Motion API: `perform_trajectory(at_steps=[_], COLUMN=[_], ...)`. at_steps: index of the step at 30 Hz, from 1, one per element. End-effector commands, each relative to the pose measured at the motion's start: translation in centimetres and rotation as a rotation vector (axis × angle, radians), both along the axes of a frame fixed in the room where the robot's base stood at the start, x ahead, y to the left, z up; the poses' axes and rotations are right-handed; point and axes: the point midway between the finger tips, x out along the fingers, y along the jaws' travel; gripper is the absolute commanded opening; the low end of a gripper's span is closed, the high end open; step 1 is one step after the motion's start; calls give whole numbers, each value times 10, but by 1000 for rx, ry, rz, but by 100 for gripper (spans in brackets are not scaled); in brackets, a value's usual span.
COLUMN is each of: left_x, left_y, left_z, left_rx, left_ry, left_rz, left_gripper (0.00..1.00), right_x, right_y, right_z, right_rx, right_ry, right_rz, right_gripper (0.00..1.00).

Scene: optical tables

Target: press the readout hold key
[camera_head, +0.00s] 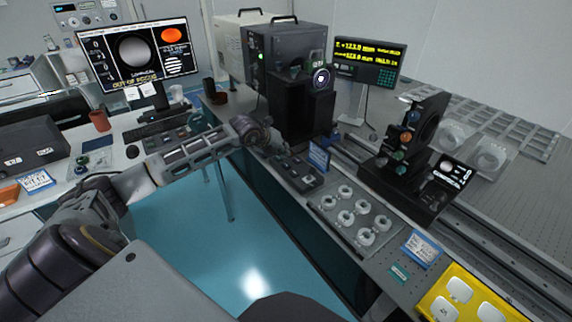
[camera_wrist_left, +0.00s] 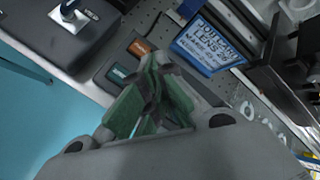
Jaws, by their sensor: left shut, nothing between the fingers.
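I cannot make out which key is the hold key. My left gripper (camera_head: 268,145) reaches over the bench's near edge, left of the readout; its fingertips are hard to make out there. In the left wrist view its green-padded fingers (camera_wrist_left: 155,98) are together and empty. Just beyond them is a dark box (camera_wrist_left: 112,62) with an orange key (camera_wrist_left: 140,47) and a teal key (camera_wrist_left: 119,72). My right gripper is out of view.
A blue sign (camera_head: 319,156) stands beside a low dark control box (camera_head: 296,174). A tray of round lenses (camera_head: 352,218), a dark optical mount (camera_head: 412,140) and a yellow tray (camera_head: 462,278) lie to the right. A monitor (camera_head: 135,55) stands at the left.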

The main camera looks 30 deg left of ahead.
Motion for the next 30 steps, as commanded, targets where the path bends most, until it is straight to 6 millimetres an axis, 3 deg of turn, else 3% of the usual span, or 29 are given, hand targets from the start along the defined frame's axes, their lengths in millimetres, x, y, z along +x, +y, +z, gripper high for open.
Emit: perform_trajectory(at_steps=[12,30], left_x=[0,0], left_y=[0,0], left_z=[25,26], left_rx=[0,0], left_ry=[0,0], left_rz=[0,0], left_gripper=[0,0], right_x=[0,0], right_y=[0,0], right_z=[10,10], right_rx=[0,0], right_ry=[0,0], right_rz=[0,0], right_gripper=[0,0])
